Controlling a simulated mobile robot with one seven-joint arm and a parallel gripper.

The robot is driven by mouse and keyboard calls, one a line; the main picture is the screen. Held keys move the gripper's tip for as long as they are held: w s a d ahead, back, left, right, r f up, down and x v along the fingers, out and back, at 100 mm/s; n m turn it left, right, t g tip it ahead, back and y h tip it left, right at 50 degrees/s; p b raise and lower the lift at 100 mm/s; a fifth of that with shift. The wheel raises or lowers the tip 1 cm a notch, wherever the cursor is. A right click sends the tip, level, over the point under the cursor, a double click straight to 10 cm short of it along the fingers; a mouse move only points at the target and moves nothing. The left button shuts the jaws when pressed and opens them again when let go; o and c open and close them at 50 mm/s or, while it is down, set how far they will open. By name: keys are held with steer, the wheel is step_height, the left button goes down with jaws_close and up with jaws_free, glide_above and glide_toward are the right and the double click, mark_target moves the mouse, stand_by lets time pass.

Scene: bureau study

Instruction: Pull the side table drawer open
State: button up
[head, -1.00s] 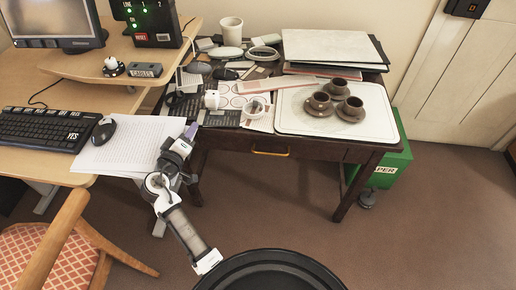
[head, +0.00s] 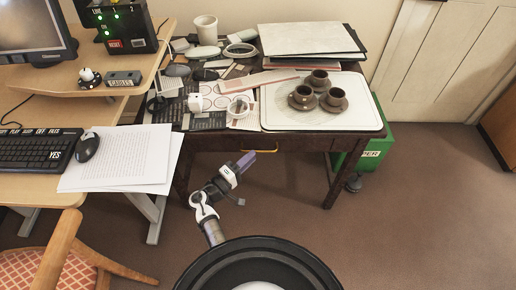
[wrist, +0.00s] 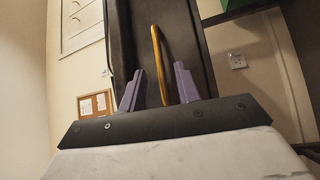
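The side table (head: 329,188) is dark wood and stands in the middle of the head view. Its drawer front (wrist: 184,35) fills the centre of the wrist view, rotated upright. The drawer looks closed. Its brass handle (head: 266,151) shows just right of my gripper (head: 246,161) in the head view, partly hidden by it. In the wrist view, the handle (wrist: 160,60) appears between the two purple fingers of my gripper (wrist: 159,88). The fingers are apart, with gaps on both sides of the handle. How deep the handle sits between them is unclear.
Three brown cups with saucers (head: 319,90) stand on a white board on the table, among papers and stationery. A green bin (head: 374,145) is at the right. A desk with a keyboard (head: 35,149) and a chair (head: 45,255) are at the left. The floor (head: 420,210) in front is clear.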

mark_target(258, 151)
steer(key=shift+p+x, duration=0.3)
steer(key=shift+x, duration=2)
jaws_close()
